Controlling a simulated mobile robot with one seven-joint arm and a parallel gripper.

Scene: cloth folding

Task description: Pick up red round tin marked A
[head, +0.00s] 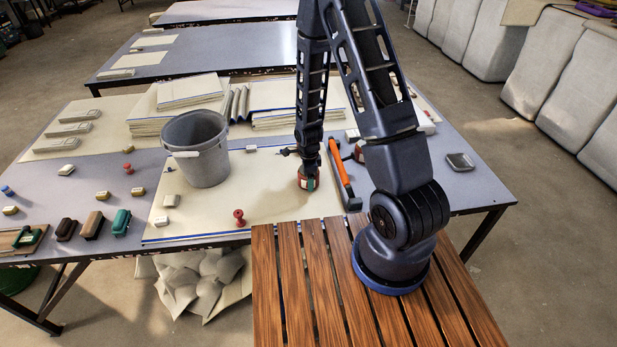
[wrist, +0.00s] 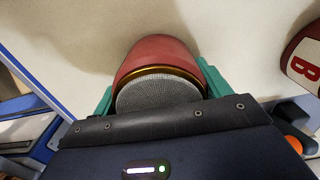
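A red round tin (wrist: 157,52) with a gold rim and a grey mesh end sits between the green fingers of my gripper (wrist: 160,90) in the wrist view. The fingers lie against both its sides, with no clear gap. No letter shows on this tin. In the head view my gripper (head: 307,176) points down over the cream cloth, and the red tin (head: 303,184) shows at its tip, low at the table. Whether it touches the cloth is unclear.
An orange-handled tool (head: 340,174) lies close right of my gripper. A grey bucket (head: 197,150) stands to the left. A red knob-like object (head: 239,217) is on the cloth's front edge.

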